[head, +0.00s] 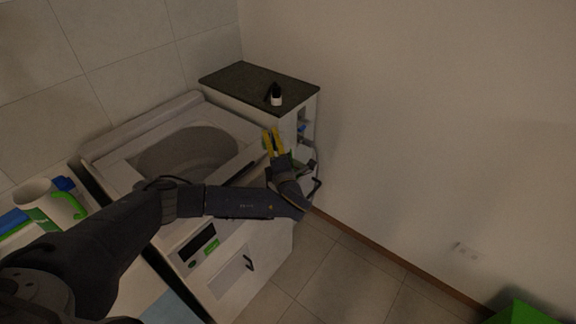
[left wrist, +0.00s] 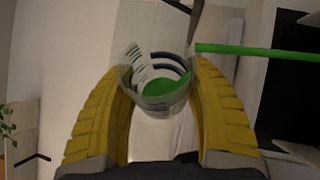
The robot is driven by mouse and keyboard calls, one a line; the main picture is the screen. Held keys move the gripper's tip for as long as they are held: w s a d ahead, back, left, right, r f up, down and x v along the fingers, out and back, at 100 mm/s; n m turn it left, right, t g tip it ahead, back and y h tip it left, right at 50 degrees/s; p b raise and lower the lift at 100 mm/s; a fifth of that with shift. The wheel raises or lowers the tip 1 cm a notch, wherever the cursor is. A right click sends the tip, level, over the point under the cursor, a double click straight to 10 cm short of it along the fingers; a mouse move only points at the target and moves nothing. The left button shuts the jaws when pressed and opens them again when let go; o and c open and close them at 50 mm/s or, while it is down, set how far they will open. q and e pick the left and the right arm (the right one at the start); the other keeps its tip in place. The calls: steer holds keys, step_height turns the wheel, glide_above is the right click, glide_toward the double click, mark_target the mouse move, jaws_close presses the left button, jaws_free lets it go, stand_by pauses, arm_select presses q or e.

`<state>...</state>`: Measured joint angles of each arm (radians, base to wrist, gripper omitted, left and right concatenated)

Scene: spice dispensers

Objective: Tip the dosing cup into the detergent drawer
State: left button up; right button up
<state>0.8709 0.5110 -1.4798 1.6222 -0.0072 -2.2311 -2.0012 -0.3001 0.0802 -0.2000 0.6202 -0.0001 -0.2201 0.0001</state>
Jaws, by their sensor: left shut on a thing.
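My left gripper (head: 272,134) has yellow fingers, and in the head view it is beside the open shelf side of the cabinet, past the right end of the washer. In the left wrist view the fingers (left wrist: 163,75) are shut on the dosing cup (left wrist: 160,95), a clear cup with white and dark bands and something green inside or behind it. I cannot make out the cup in the head view. The washer front has a panel with a black handle (head: 250,262); I cannot tell whether it is the detergent drawer. My right gripper is not in view.
The washer's top opening (head: 187,150) is uncovered. A small dark bottle (head: 276,96) stands on the cabinet top (head: 248,82). A white jug with a green handle (head: 50,200) is at the left. A green bar (left wrist: 260,51) crosses the wrist view.

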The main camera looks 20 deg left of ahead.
arm_select(q)
steer(key=shift+r+m, duration=0.1)
steer(key=shift+m, duration=0.2)
steer(key=shift+d+f+m+t, duration=0.25)
steer(key=shift+m+t, duration=0.15)
steer(key=shift+m, duration=0.1)
stand_by(0.4)
